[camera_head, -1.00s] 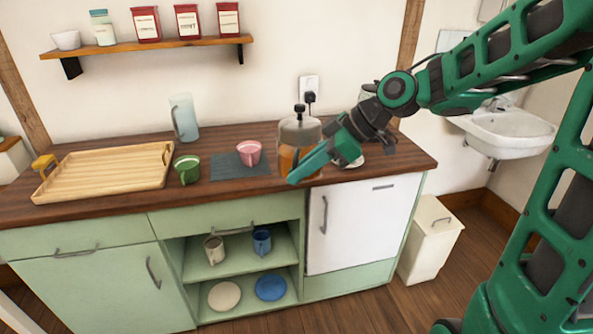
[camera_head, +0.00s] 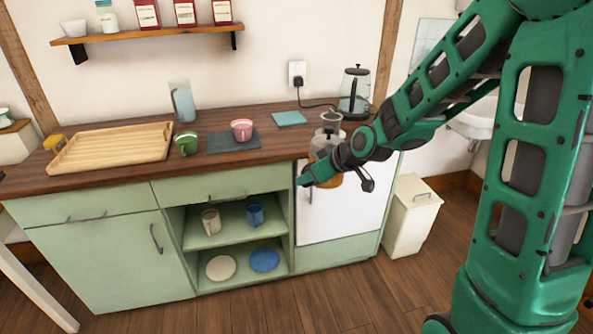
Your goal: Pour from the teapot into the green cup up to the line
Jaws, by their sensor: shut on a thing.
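The green cup (camera_head: 187,144) stands upright on the wooden counter, right of the tray. A line on it is too small to make out. The glass teapot (camera_head: 327,138) has a grey lid and amber liquid, which shows below my arm. It is at the counter's front edge, in front of the white cabinet door, and looks upright. My gripper (camera_head: 308,178) is shut on the teapot, right of the green cup and nearer to me. My gripper and wrist hide the teapot's middle and the grip point.
A pink cup (camera_head: 242,130) stands on a dark mat (camera_head: 222,143) between the green cup and the teapot. Nearby are a wooden tray (camera_head: 110,150), a frosted jug (camera_head: 183,103), a teal mat (camera_head: 290,118) and a kettle (camera_head: 356,88). A shelf (camera_head: 150,33) hangs above.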

